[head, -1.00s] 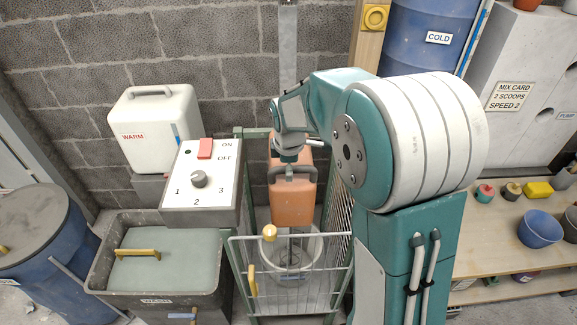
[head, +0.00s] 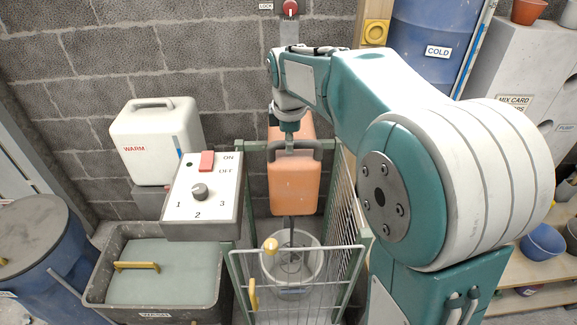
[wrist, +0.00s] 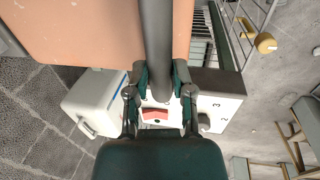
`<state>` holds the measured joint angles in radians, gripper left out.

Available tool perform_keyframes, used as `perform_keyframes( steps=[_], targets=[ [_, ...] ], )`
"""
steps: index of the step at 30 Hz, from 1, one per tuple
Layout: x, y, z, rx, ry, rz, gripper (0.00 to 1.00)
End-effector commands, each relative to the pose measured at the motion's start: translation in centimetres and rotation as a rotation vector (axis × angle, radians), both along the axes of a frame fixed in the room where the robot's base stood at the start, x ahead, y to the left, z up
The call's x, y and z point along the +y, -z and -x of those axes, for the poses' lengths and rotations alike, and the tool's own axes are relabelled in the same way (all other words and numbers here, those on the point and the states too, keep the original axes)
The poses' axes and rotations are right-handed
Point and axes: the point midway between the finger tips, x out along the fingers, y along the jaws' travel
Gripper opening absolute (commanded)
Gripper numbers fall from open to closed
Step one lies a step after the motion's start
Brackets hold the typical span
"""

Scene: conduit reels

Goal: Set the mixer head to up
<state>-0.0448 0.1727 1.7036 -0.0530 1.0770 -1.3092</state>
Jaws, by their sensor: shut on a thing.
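The mixer head (head: 294,185) is an orange block with a dark grey bar handle (head: 308,146) across its upper front. It hangs upright on a vertical metal rail against the wall, above a pale bucket (head: 312,262). A dark shaft runs from its underside into the bucket. My gripper (head: 290,140) is above the handle and shut on it. In the wrist view, both fingers of my gripper (wrist: 161,85) flank the grey handle (wrist: 158,45), with the orange head (wrist: 85,30) behind.
A wire guard gate (head: 300,290) with a yellow knob stands before the bucket, between green posts. A control box (head: 203,215) with a dial and red switch is left. A wash tub (head: 95,290) sits below it. Shelves and a blue drum (head: 425,25) are right.

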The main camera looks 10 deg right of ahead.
Motion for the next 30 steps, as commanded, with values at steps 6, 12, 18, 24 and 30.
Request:
perform_keyframes(
  steps=[6,12,18,24,30],
  targets=[
    [0.0,-6.8,-0.2,-0.013,0.0,-0.002,0.0],
    [0.0,-10.8,-0.2,-0.011,-0.001,-0.001,0.0],
    [0.0,-12.7,-0.2,-0.009,-0.001,-0.001,0.0],
    [0.0,-13.2,-0.2,-0.012,-0.001,-0.001,0.0],
    [0.0,-13.4,-0.2,-0.016,-0.001,0.0,0.0]
  ],
)
